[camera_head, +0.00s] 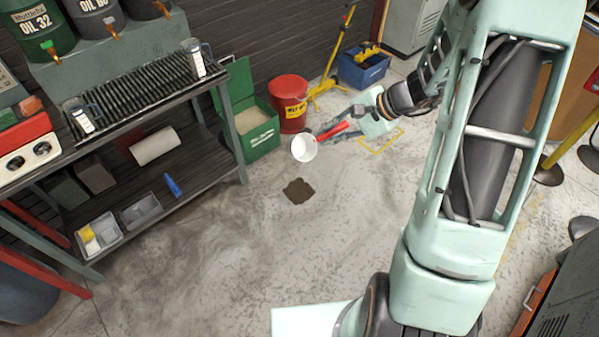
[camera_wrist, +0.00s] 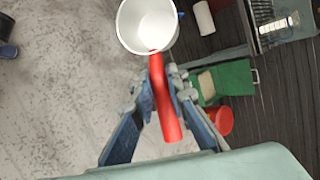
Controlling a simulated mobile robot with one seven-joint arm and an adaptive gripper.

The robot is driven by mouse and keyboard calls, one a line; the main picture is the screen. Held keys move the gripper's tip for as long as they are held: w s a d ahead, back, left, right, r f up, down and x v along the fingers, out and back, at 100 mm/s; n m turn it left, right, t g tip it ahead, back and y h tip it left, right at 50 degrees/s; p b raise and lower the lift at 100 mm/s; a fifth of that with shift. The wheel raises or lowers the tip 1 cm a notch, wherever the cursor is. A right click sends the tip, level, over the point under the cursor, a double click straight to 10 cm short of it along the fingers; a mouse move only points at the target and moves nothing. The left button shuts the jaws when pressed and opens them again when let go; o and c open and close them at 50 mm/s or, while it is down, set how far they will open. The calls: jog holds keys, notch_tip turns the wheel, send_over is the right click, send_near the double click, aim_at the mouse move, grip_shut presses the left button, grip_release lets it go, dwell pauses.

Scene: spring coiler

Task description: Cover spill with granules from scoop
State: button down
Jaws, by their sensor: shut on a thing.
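The white scoop (camera_head: 304,149) with a red handle (camera_head: 332,131) is held in the air. It also shows in the wrist view as a white cup (camera_wrist: 147,22), its inside plain white with no granules that I can make out. My gripper (camera_wrist: 159,78) is shut on the red handle; in the head view my gripper (camera_head: 348,124) is right of the cup. The dark brown spill (camera_head: 298,190) lies bare on the floor, below the scoop in the head picture. The open green bin (camera_head: 263,147) holds beige granules (camera_head: 249,120); the bin also shows in the wrist view (camera_wrist: 238,77).
A red bucket (camera_head: 290,103) stands beside the bin, with a yellow stand and a blue crate (camera_head: 364,68) behind. A workbench (camera_head: 150,95) with a lower shelf fills the left. The floor around the spill is clear.

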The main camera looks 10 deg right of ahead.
jog(key=shift+w+a+m+g+h+p, duration=0.15)
jog(key=shift+g+h+p, duration=0.3)
jog(key=shift+p, duration=1.05)
jog(key=shift+w+m+g+h+p, duration=0.2)
jog(key=shift+g+p, duration=0.35)
jog(key=shift+p, duration=0.95)
jog(key=shift+a+f+g+h+p, duration=0.1)
jog(key=shift+f+g+h+p, duration=0.3)
jog(key=shift+p, duration=0.6)
jog(key=shift+w+f+g+b, duration=0.1)
jog(key=shift+g+b, duration=0.2)
jog(key=g+h, duration=0.1)
jog(key=m+g+h, duration=0.1)
jog(key=g, duration=0.1)
jog(key=w+f+g+h, duration=0.1)
jog(key=shift+a+f+g, duration=0.1)
jog(key=shift+a+g, duration=0.15)
jog(key=shift+g, duration=0.15)
jog(key=shift+s, duration=0.1)
notch_tip(320, 180, up, 10)
jog(key=n+h, duration=0.5)
jog(key=n, duration=0.7)
send_over(322, 135)
jog(key=s+d, duration=0.2)
jog(key=s, duration=0.3)
jog(key=shift+w+d, duration=0.1)
jog(key=shift+w, duration=0.1)
jog(key=shift+f, duration=0.15)
